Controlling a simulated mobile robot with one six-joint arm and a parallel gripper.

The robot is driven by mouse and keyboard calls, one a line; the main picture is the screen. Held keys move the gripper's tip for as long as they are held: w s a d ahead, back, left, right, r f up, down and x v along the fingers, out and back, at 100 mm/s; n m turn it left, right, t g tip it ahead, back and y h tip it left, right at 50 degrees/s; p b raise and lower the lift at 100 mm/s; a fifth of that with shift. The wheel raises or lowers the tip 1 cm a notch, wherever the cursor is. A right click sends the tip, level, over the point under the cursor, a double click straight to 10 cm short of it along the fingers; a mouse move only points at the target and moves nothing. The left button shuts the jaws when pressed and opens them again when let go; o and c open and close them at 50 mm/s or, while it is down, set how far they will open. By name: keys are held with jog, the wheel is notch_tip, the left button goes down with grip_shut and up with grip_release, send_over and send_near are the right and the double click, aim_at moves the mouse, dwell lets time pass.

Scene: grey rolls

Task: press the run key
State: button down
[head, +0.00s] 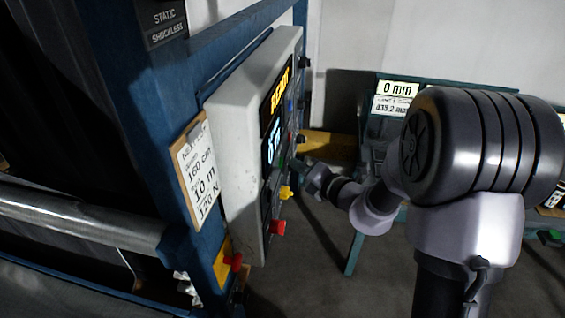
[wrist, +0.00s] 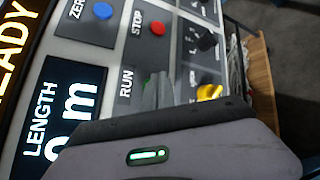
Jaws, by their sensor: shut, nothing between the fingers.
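The control panel (head: 235,130) is a pale grey box on a blue post in the head view, seen at a steep angle. The RUN label (wrist: 126,83) shows in the wrist view, below the ZERO and STOP keys. My gripper (wrist: 158,92) is shut and empty, with its fingertips just beside the RUN label, over the spot where its key would sit. The fingers hide most of that spot. A small green key (head: 281,160) shows in the head view close to my gripper (head: 301,164). I cannot tell whether the fingertips touch it.
The blue zero key (wrist: 103,10), red stop key (wrist: 158,28), a black knob (wrist: 206,42) and a yellow knob (wrist: 209,92) lie close around my fingers. The display (head: 275,88) reads READY. A clipboard (head: 197,172) hangs left of the panel. A green table (head: 354,250) stands behind.

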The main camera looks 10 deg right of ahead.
jog(key=shift+a, duration=0.15)
dwell(0.7)
jog(key=shift+w+a, duration=0.1)
jog(key=shift+a, duration=0.2)
jog(key=shift+w+a, duration=0.15)
jog(key=shift+a, duration=0.25)
dwell(0.5)
dwell(0.4)
jog(key=shift+s+d+p, duration=0.3)
jog(key=shift+d+p, duration=0.05)
jog(key=shift+d, duration=0.45)
jog(key=d, duration=0.1)
jog(key=s+d, duration=0.1)
jog(key=d, duration=0.2)
jog(key=shift+s+d, duration=0.25)
jog(key=shift+d, duration=0.15)
